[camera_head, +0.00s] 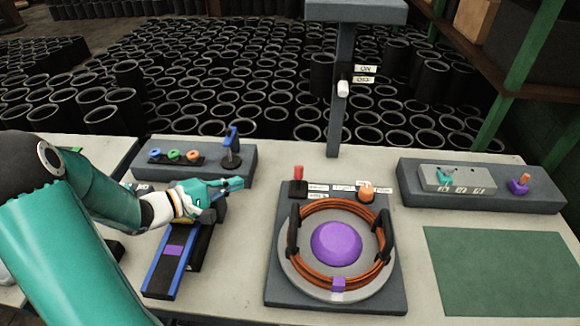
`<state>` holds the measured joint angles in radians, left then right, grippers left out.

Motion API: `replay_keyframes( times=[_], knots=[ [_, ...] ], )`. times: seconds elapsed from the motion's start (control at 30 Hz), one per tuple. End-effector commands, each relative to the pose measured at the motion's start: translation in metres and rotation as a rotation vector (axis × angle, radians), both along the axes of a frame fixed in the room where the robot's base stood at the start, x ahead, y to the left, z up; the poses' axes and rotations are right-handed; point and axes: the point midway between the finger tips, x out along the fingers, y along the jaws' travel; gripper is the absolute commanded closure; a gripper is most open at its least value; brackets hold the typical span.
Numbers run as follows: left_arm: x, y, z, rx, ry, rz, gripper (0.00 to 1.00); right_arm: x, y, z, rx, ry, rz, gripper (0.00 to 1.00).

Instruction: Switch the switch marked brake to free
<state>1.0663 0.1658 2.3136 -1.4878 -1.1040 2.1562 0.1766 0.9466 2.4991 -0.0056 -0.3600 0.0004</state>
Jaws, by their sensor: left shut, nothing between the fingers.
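Several controls are in view, but their small labels are too blurred to tell which one is marked brake. On the grey turntable panel (385,293), a red-topped lever (298,172) stands upright at the back left, with white labels (318,187) beside it. An orange knob (366,191) sits at the panel's back right. My left gripper (238,184) is shut and empty. It is above the blue-edged slide fixture, left of the red-topped lever and apart from it. My right gripper is not in view.
A coil of orange hose (385,268) rings a purple dome (336,244). A grey post (339,110) with an ON/OFF switch (343,88) stands behind. A control box (480,199) and green mat (500,270) lie right. Colored buttons (173,155) and the slide fixture (165,270) are left.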

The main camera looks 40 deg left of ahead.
Motion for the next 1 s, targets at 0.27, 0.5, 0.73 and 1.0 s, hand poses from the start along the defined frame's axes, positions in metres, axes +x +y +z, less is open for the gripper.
replay_keyframes(
  times=[0.27, 0.5, 0.73, 1.0],
  knots=[
    [0.055, -0.016, -0.015, -0.002, 0.0, -0.007, 1.0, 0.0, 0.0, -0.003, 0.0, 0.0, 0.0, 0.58],
    [0.105, -0.028, -0.027, -0.001, 0.0, -0.006, 1.0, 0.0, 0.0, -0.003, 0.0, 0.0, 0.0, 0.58],
    [0.145, -0.038, -0.037, 0.0, 0.001, -0.004, 1.0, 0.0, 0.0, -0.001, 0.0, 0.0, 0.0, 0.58],
    [0.165, -0.042, -0.042, 0.0, 0.0, -0.001, 1.0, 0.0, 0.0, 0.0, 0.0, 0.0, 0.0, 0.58]
  ],
)
